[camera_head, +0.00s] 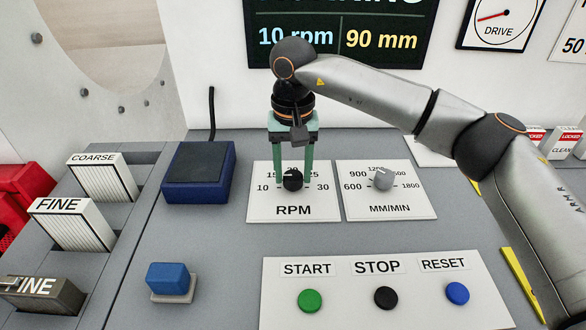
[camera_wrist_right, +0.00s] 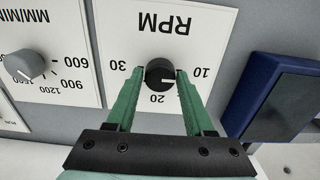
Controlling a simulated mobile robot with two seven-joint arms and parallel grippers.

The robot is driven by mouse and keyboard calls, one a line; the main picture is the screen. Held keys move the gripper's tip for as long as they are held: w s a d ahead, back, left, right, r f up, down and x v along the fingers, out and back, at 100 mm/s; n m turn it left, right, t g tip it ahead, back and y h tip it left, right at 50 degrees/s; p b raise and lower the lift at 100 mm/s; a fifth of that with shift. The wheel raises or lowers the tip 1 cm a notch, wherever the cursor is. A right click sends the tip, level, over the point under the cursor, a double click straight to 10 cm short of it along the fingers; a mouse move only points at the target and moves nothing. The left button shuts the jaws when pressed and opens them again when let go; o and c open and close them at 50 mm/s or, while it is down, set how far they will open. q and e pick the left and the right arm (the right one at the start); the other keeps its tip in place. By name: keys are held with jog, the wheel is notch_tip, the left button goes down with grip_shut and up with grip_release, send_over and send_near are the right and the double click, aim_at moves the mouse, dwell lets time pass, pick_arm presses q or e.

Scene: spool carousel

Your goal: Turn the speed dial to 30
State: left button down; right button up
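The RPM speed dial (camera_head: 292,180) is a small black knob on a white plate marked 10 to 30. In the right wrist view the dial (camera_wrist_right: 160,74) appears upside down, its white mark facing roughly toward the 10. My right gripper (camera_head: 293,184) points down over the dial, one green finger on each side. The right wrist view shows its fingertips (camera_wrist_right: 160,72) very near the dial's sides; firm contact is not visible, and the fingers look open. The display (camera_head: 340,35) reads 10 rpm and 90 mm. My left gripper is not in view.
A grey MM/MIN dial (camera_head: 382,179) sits close to the right. A dark blue box (camera_head: 199,172) stands to the left. START, STOP and RESET buttons are on a panel (camera_head: 340,278) in front. A blue block (camera_head: 167,278) lies front left. My right arm spans the right side.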

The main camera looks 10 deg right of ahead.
grip_shut()
